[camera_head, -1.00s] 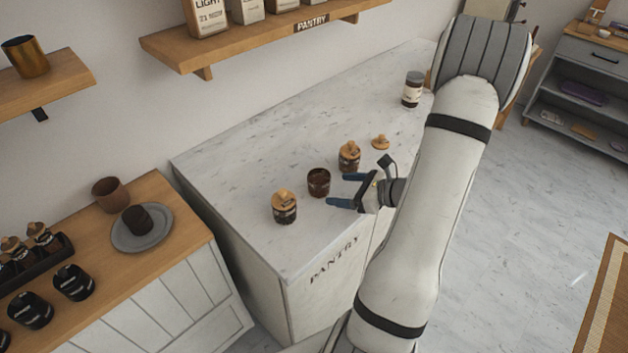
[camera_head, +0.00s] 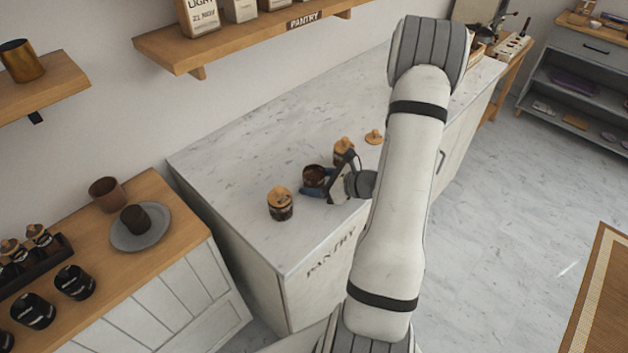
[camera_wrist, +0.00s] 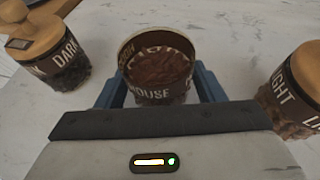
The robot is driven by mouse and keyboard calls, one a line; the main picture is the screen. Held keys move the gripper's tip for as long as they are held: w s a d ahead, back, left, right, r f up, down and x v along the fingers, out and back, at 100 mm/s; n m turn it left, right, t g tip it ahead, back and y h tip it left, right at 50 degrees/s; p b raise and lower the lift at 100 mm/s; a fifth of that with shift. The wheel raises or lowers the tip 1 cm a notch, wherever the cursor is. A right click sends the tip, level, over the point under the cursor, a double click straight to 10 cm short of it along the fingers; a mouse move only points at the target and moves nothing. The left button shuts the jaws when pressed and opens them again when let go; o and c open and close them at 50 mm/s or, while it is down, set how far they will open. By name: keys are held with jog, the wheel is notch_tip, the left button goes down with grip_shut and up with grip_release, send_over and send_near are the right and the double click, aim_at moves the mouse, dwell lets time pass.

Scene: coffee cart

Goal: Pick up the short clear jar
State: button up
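The short clear jar (camera_head: 314,175) stands upright and lidless on the marble counter, with dark brown contents. In the wrist view this jar (camera_wrist: 157,68) shows a brown band reading "HOUSE". My gripper (camera_head: 313,184) is low at the counter, with its blue fingers around the jar. In the wrist view one finger of my gripper (camera_wrist: 158,84) is on each side of the jar. The fingers are spread, with a narrow gap seeming to show at the right; firm contact cannot be seen.
A lidded "DARK" jar (camera_head: 280,204) stands to the left, also in the wrist view (camera_wrist: 62,62). A lidded "LIGHT" jar (camera_wrist: 298,90) stands close on the other side. A loose wooden lid (camera_head: 374,137) lies behind. The pantry shelf (camera_head: 240,40) hangs above the counter (camera_head: 235,165).

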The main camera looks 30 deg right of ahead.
jog(key=c, duration=0.7)
jog(key=shift+c, duration=0.5)
jog(key=shift+r, duration=0.1)
